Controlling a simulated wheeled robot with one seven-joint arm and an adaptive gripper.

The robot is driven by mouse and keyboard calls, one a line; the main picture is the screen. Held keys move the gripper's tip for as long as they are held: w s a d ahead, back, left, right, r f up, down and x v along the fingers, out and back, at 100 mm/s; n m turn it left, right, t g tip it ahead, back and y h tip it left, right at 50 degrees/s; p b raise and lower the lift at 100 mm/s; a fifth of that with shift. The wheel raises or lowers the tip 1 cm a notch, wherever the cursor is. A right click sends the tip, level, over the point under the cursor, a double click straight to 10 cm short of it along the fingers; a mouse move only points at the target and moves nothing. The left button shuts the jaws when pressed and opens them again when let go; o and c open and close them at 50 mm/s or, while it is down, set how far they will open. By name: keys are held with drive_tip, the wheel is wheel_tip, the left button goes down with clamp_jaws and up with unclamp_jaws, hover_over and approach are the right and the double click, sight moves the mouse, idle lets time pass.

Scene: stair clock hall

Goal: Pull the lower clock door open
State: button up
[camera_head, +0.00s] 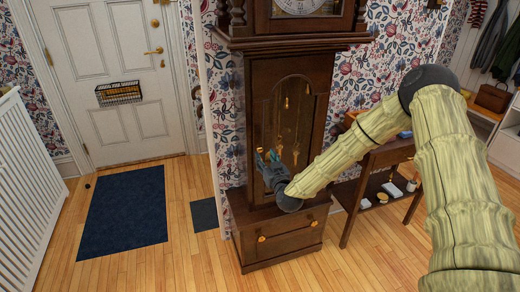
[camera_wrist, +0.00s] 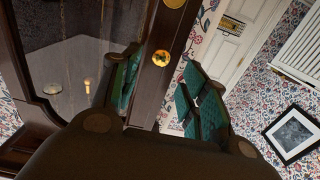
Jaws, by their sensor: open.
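The tall dark wooden clock stands against the papered wall. Its lower clock door (camera_head: 312,122), with an arched glass pane, looks shut in the head view. Brass weights and chains show behind the glass. My gripper (camera_head: 268,157) is in front of the door's left edge, its fingers spread and pointing at the clock. In the wrist view, a small brass knob (camera_wrist: 161,57) on the door's dark wooden stile shows in the gap between my teal-padded fingers (camera_wrist: 163,93). The fingers look apart from the knob, one to each side. In the head view my gripper hides the knob.
The clock's base (camera_head: 285,236) juts out below the door, with two brass drawer knobs. A side table (camera_head: 378,160) with small items stands close at the right. A dark blue mat (camera_head: 125,214) lies before the white house door (camera_head: 123,68) at left. The wooden floor in front is clear.

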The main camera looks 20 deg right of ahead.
sight(261, 151)
drive_tip(key=shift+w+a+p, duration=0.1)
drive_tip(key=shift+w+p, duration=0.45)
drive_tip(key=shift+w, duration=2.95)
clamp_jaws()
